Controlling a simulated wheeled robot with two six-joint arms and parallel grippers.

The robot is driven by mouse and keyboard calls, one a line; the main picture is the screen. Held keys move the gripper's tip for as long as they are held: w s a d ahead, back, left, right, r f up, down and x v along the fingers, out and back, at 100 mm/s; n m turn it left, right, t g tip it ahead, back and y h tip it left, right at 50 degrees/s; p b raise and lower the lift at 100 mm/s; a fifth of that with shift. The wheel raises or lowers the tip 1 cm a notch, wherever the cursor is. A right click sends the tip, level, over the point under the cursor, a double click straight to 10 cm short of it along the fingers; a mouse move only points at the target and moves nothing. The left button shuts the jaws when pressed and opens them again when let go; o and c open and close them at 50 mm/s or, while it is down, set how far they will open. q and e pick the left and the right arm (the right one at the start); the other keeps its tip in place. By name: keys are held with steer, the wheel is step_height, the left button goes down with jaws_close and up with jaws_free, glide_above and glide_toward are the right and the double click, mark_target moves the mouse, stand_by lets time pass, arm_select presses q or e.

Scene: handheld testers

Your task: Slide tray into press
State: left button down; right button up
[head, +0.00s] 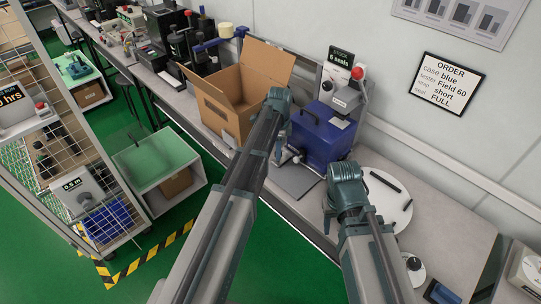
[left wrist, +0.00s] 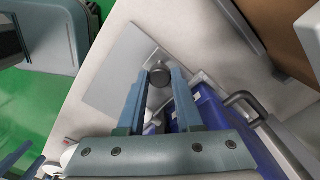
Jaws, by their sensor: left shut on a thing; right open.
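A flat grey tray (head: 297,181) lies on the bench in front of the blue case, and it also shows in the left wrist view (left wrist: 118,72). My right gripper (head: 328,221) is open near the bench's front edge, apart from the tray.
An open cardboard box (head: 228,100) stands left of the blue case. A round white plate (head: 387,198) with dark bars lies to the right. An order sign (head: 447,84) hangs on the wall.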

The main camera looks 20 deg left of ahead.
arm_select(q)
steer(key=shift+w+d, duration=0.1)
steer(key=shift+w, duration=0.15)
steer(key=c, duration=0.6)
jaws_free()
steer(key=shift+o, duration=0.2)
steer(key=shift+r, duration=0.1)
arm_select(e)
steer(key=shift+r, duration=0.15)
arm_select(q)
steer(key=shift+r+p, duration=0.5)
steer(key=shift+p, duration=0.15)
arm_select(e)
steer(key=shift+r, duration=0.5)
arm_select(q)
step_height(320, 180, up, 13)
steer(key=p, duration=1.2)
steer(key=shift+f, duration=0.2)
arm_select(e)
step_height(320, 180, up, 13)
steer(key=shift+f, duration=0.2)
